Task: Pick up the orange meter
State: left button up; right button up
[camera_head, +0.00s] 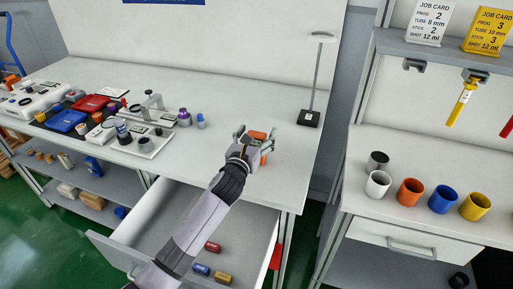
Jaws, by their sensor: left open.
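The orange meter (258,135) lies on the white worktop near its right part, partly hidden by my gripper. My left gripper (255,133) reaches in over the front edge of the table. Its fingers are open, one on each side of the orange meter. I cannot tell whether they touch it. My right gripper is not in view.
An open drawer (150,232) below the worktop holds red (212,247), blue (201,269) and yellow (222,277) pieces. A lamp with a black base (309,118) stands behind right. Bench devices (146,143) stand left. Coloured cups (410,191) stand on the right-hand bench.

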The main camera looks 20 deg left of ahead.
pick_arm(q)
grip_shut()
dwell(0.8)
